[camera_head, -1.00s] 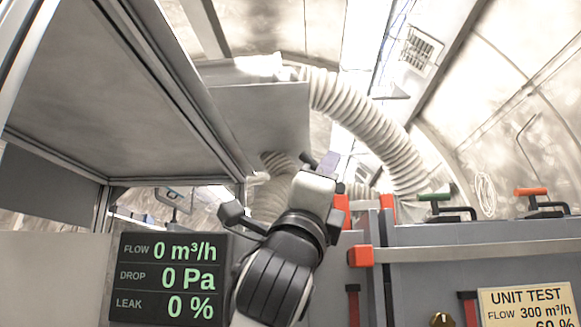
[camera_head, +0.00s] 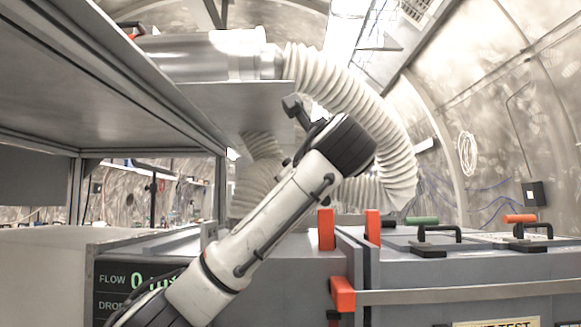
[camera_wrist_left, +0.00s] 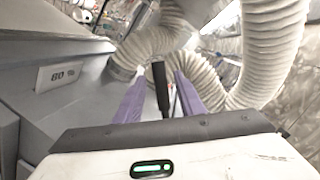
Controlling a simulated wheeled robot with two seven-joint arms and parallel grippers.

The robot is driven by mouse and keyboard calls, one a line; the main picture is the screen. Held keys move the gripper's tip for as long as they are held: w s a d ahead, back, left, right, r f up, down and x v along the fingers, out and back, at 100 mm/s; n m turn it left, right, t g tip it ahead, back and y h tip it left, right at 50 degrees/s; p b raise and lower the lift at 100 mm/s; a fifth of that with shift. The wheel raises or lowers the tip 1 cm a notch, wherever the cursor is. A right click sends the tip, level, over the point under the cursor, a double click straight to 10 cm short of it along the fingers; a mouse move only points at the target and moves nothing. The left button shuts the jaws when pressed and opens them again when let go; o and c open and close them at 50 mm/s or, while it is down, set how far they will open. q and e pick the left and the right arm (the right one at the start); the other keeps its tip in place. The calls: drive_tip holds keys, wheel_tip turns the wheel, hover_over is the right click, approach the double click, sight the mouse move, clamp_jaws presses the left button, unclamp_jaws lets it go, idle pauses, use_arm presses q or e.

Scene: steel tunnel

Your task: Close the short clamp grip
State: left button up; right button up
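My left arm reaches up from the lower left of the head view. Its wrist end is at the middle, and the fingers are hidden there. In the left wrist view the two purple fingers of my left gripper (camera_wrist_left: 160,76) stand apart. A black upright bar (camera_wrist_left: 161,92) shows between them; it may be a clamp grip, and I see no clear contact. In the head view, orange-red grips (camera_head: 326,229) and (camera_head: 372,223) stand upright by the seam of the grey housing (camera_head: 460,268). Another orange-red end (camera_head: 342,294) caps a flat metal bar (camera_head: 450,291). My right gripper is out of view.
A white ribbed hose (camera_head: 385,130) curves down behind my arm; ribbed hose also fills the upper wrist view (camera_wrist_left: 270,50). Green (camera_head: 422,220) and orange (camera_head: 520,218) handles sit on the housing top. A grey shelf (camera_head: 100,85) overhangs the left side.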

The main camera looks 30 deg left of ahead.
use_arm(q)
drive_tip(key=p+x, duration=0.1)
drive_tip(key=x, duration=0.5)
drive_tip(key=shift+w+a+p, duration=0.25)
drive_tip(key=shift+w+p, duration=0.05)
clamp_jaws()
